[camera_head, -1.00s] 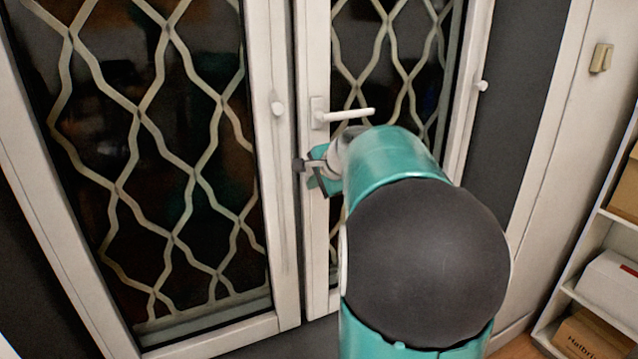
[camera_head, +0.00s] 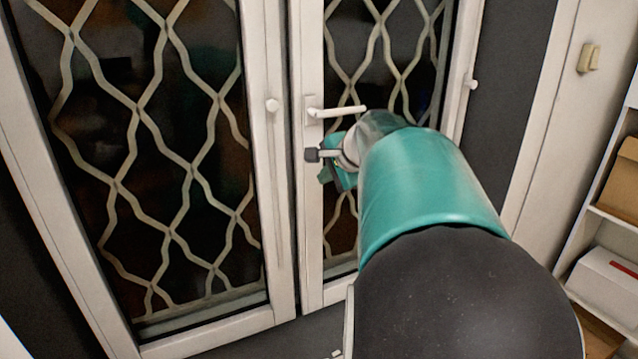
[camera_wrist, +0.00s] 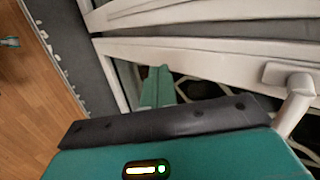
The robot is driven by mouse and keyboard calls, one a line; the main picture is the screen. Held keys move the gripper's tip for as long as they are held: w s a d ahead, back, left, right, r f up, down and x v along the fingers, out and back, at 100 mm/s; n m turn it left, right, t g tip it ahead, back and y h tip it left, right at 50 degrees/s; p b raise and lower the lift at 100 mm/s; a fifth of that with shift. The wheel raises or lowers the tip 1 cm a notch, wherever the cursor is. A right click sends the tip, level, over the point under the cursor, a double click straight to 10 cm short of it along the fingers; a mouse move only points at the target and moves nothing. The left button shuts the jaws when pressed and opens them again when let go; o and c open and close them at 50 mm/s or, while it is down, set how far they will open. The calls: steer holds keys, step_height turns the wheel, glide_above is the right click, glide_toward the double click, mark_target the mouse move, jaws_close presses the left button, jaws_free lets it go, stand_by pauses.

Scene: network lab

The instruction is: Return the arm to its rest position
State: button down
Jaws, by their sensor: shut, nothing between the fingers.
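My gripper (camera_head: 328,176) is at the end of my teal arm, in front of the right leaf of a white-framed double door in the head view. It is below the white lever handle (camera_head: 336,112) and looks apart from it. In the wrist view the teal fingers of my gripper (camera_wrist: 158,80) are together with nothing between them. The handle also shows at the right of the wrist view (camera_wrist: 290,100). My arm hides part of the right door leaf (camera_head: 308,230).
The left door leaf (camera_head: 283,230) has a lattice grille over dark glass. A shelf (camera_head: 610,218) with boxes stands at the right, near a wall switch (camera_head: 588,57). Wooden floor (camera_wrist: 30,100) shows at the left of the wrist view.

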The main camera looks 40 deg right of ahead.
steer(key=s+a+f+n+g+y, duration=0.15)
steer(key=a+n, duration=0.35)
steer(key=a, duration=0.6)
steer(key=s+a+f+n+g, duration=0.1)
steer(key=s+a+f+n, duration=0.3)
steer(key=a, duration=0.7)
steer(key=s+a+f+n+g, duration=0.1)
steer(key=s+a+f+n, duration=0.4)
steer(key=s+a+n, duration=0.4)
steer(key=shift+s+a+f+n, duration=0.25)
steer(key=shift+a+f+n, duration=0.05)
steer(key=shift+a+n, duration=0.8)
